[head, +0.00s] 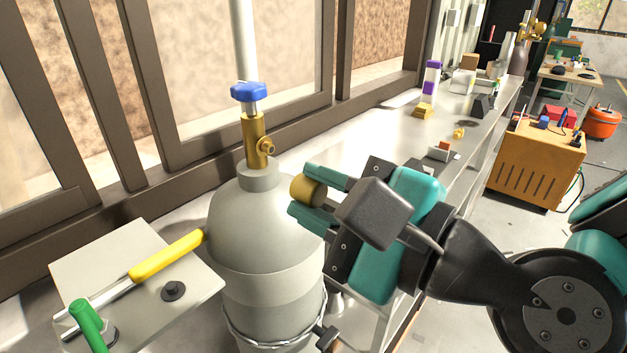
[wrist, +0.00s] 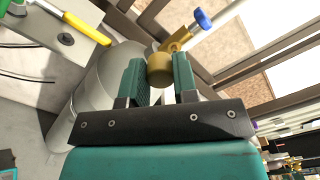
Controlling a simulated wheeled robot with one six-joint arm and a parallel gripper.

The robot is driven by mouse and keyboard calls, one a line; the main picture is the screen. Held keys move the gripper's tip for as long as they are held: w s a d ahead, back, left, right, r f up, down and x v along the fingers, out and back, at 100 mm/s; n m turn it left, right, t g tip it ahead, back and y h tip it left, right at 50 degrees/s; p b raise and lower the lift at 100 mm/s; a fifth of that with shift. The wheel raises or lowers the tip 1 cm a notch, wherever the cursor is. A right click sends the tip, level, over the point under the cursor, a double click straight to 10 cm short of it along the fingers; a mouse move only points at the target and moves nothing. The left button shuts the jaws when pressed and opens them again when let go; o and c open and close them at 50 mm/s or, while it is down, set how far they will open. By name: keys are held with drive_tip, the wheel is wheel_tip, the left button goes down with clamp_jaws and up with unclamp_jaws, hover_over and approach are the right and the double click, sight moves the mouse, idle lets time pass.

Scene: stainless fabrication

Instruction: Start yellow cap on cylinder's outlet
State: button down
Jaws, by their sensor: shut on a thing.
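The grey gas cylinder (head: 262,240) stands upright, with a brass valve (head: 254,138) and blue handwheel (head: 248,91) on top. The valve's side outlet (head: 267,145) faces right, toward my arm, and looks bare. My gripper (head: 307,199) is shut on a yellow-brown cap (head: 303,189), in front of the cylinder's shoulder, below and right of the outlet. In the wrist view the cap (wrist: 160,71) sits between both fingertips, and the brass valve (wrist: 174,42) shows just beyond it. The cap is apart from the outlet in the head view; the wrist view overlaps them.
A plate (head: 130,275) with a yellow-handled tool (head: 167,256) and a green-handled item (head: 88,318) lies left of the cylinder. A chain (head: 270,343) rings the cylinder's lower body. Window bars (head: 150,80) stand behind. The bench (head: 375,135) runs back right with small items.

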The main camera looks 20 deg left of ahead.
drive_tip(key=shift+s, duration=0.1)
idle(0.3)
drive_tip(key=shift+w+a+m, duration=0.1)
drive_tip(key=shift+w+m, duration=0.15)
drive_tip(key=shift+m, duration=0.05)
drive_tip(key=w+a+f+m+p, duration=0.3)
drive_tip(key=w+f+m, duration=0.1)
drive_tip(key=w+m, duration=0.6)
drive_tip(key=shift+w+m, duration=0.2)
drive_tip(key=shift+m, duration=0.6)
drive_tip(key=shift+a+r+p, duration=0.15)
drive_tip(key=shift+p, duration=0.45)
